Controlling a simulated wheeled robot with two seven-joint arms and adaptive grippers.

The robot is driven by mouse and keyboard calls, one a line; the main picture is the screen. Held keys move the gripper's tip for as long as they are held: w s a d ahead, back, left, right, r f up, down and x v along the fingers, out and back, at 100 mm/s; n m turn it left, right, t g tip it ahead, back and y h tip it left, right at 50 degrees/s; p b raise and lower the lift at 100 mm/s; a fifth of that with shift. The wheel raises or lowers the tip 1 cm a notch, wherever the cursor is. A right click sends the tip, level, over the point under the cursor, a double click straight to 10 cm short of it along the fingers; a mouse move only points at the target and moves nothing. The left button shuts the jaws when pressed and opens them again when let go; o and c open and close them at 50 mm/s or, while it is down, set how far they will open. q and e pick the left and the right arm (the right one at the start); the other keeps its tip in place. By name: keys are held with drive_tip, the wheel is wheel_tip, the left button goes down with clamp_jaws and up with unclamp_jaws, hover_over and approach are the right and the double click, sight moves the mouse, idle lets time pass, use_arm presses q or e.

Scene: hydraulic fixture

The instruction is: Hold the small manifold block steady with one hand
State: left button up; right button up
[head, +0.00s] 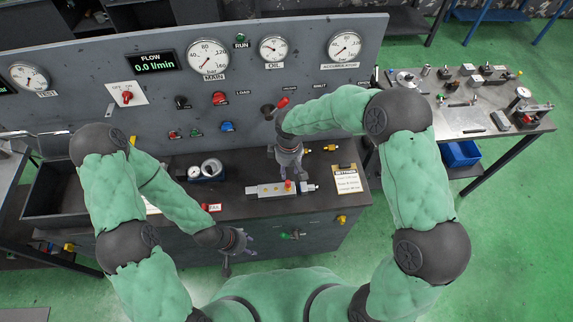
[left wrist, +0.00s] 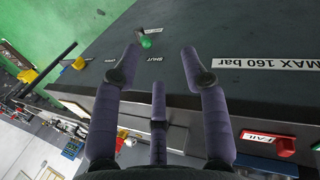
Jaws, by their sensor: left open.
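The small manifold block (head: 268,190) is a light grey metal bar with fittings, lying on the dark bench top in the head view. A red and yellow fitting stands near its right part. My right gripper (head: 289,174) points down just above and behind that part; I cannot tell whether its fingers touch the block or are closed. My left gripper (head: 228,262) hangs in front of the bench's front edge, apart from the block. In the left wrist view its fingers (left wrist: 160,70) are spread with nothing between them, facing the bench front.
A settings card (head: 347,180) lies right of the block, a round gauge (head: 211,168) to the left. The gauge panel (head: 300,90) rises behind. A green valve handle (left wrist: 146,42) and red FAIL piece (left wrist: 285,146) are near my left gripper. A side table (head: 470,120) stands right.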

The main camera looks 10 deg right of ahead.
use_arm(q)
drive_tip(key=o, duration=0.3)
drive_tip(key=shift+w, duration=0.15)
wheel_tip(320, 180, up, 13)
drive_tip(key=n+y, duration=0.4)
drive_tip(key=n, duration=3)
hover_over(251, 190)
wheel_tip(251, 190, down, 11)
drive_tip(key=shift+r, duration=0.1)
drive_tip(key=shift+c, duration=0.3)
clamp_jaws()
